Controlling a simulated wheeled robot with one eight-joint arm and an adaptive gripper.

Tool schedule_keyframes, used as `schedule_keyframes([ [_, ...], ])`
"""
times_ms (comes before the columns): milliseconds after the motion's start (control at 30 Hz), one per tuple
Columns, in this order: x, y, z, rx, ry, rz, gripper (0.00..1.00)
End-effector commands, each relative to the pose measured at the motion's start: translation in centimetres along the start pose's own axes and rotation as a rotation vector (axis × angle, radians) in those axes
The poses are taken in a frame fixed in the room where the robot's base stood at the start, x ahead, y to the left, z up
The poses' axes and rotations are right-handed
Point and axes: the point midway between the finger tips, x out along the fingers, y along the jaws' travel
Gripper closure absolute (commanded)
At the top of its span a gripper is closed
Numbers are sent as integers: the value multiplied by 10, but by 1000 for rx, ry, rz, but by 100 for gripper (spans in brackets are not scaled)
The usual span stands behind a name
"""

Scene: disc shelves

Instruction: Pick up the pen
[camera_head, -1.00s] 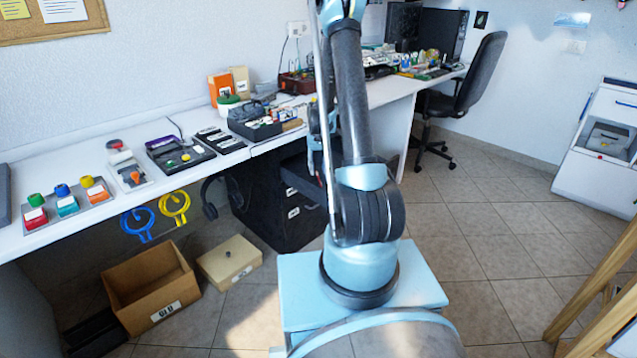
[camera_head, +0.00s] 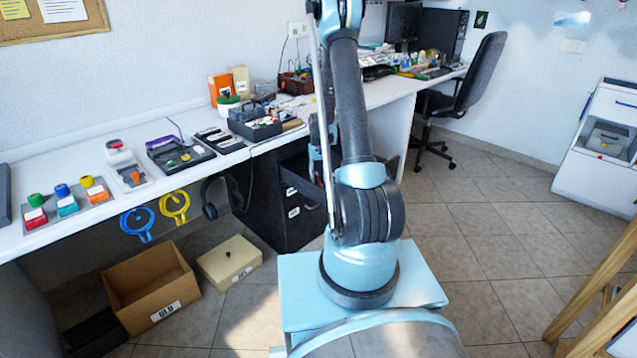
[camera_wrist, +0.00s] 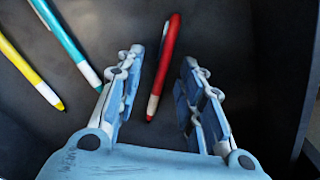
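In the wrist view a red pen (camera_wrist: 168,55) with a pale tip end lies on a dark surface with raised dark walls, like the inside of a drawer or box. My gripper (camera_wrist: 165,65) is open, with one finger on each side of the pen. I cannot tell how far above the pen the fingers are. To the left lie a teal pen (camera_wrist: 68,42) and a yellow pen (camera_wrist: 28,72), apart from the red one.
A dark wall (camera_wrist: 277,70) rises at the right of the wrist view. In the head view a black drawer cabinet (camera_head: 292,212) stands under the white desk (camera_head: 100,205). An open cardboard box (camera_head: 150,290) and a lidded box (camera_head: 228,260) are on the floor.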

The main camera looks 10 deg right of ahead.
Motion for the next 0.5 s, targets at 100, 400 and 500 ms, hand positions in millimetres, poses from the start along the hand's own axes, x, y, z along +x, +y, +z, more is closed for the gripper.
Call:
schedule_keyframes([
  [100,1,0,0,0,0,0,72],
  [400,1,0,0,0,0,0,98],
  [500,1,0,0,0,0,0,100],
])
